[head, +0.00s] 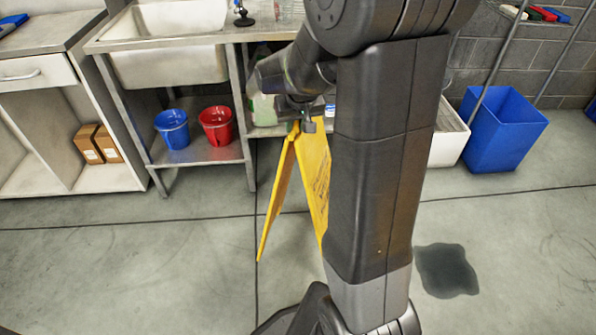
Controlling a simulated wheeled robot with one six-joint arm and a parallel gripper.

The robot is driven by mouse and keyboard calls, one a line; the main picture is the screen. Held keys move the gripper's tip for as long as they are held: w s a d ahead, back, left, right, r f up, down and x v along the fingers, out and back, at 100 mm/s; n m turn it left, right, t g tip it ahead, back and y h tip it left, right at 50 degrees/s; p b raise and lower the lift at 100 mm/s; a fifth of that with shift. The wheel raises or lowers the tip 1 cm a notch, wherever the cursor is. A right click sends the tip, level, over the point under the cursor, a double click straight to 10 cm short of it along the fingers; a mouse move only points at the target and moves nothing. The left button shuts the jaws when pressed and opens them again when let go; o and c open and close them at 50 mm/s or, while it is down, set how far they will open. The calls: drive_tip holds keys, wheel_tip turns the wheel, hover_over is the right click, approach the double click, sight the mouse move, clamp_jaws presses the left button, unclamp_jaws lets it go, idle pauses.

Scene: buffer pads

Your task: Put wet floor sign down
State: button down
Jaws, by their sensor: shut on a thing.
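The yellow wet floor sign (316,165) hangs below my gripper (305,126), its two panels spread in an upside-down V. My gripper is shut on the sign's top edge. The right panel carries dark print and is partly hidden behind my arm. The left panel reaches lower left, over the grey floor (190,260). I cannot tell from this view whether its lower edges touch the floor.
A dark wet patch (446,270) lies on the floor at right. A metal sink bench with a blue bucket (173,130) and a red bucket (217,127) on its shelf stands behind. A blue bin (500,130) stands at right. The front-left floor is clear.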

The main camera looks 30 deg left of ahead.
drive_tip(key=shift+f+b, duration=0.95)
drive_tip(key=shift+f, duration=3.2)
drive_tip(key=shift+s+d+f+b, duration=0.15)
drive_tip(key=shift+f+b, duration=0.3)
drive_tip(key=shift+b, duration=0.05)
drive_tip(key=c, duration=1.3)
unclamp_jaws()
drive_tip(key=shift+f, duration=0.15)
drive_tip(key=shift+r+p, duration=0.5)
drive_tip(key=shift+r, duration=0.1)
drive_tip(key=p+v, duration=0.3)
drive_tip(key=v, duration=0.9)
drive_tip(key=shift+r, duration=0.25)
